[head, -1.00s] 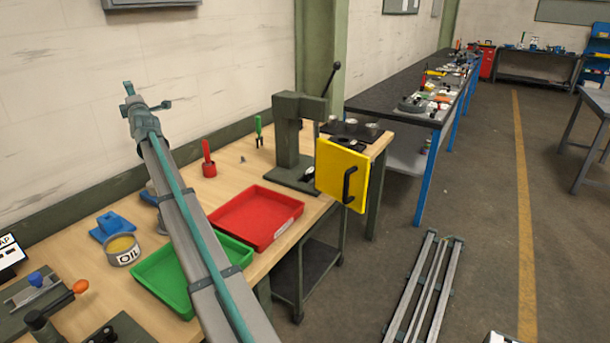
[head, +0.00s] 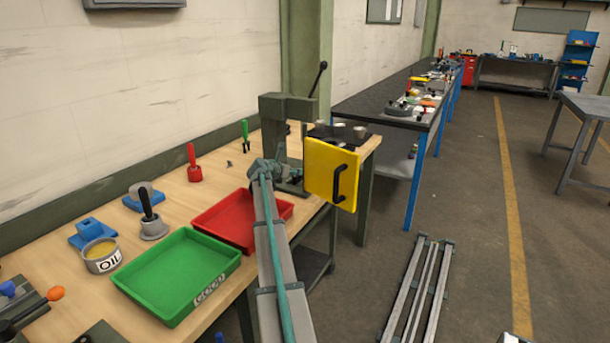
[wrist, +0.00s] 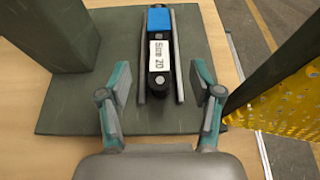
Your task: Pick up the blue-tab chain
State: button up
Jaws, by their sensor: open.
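The blue-tab chain (wrist: 159,84) shows in the wrist view as a narrow dark piece with a blue tab (wrist: 159,21) at its far end and a white label. It lies between two thin grey rails on a dark green plate (wrist: 70,95). My gripper (wrist: 162,82) is open, its fingers spread to either side of the chain's near end, with nothing between the pads. I cannot tell its height above the plate. In the head view my gripper (head: 287,174) is at the base of the green press (head: 284,108), and the chain cannot be made out.
A yellow guard panel (head: 320,172) with a black handle stands right of my gripper; it also shows in the wrist view (wrist: 280,105). The press column (wrist: 55,30) rises at the left. A red tray (head: 221,219) and a green tray (head: 178,274) lie on the nearer bench.

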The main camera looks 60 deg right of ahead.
jog(key=x, duration=0.4)
jog(key=shift+w+r, duration=0.1)
jog(key=shift+f+p+x, duration=0.2)
jog(key=shift+p+x, duration=0.35)
jog(key=shift+x, duration=2.4)
jog(key=shift+a, duration=0.15)
grip_shut()
jog(key=shift+r, duration=0.1)
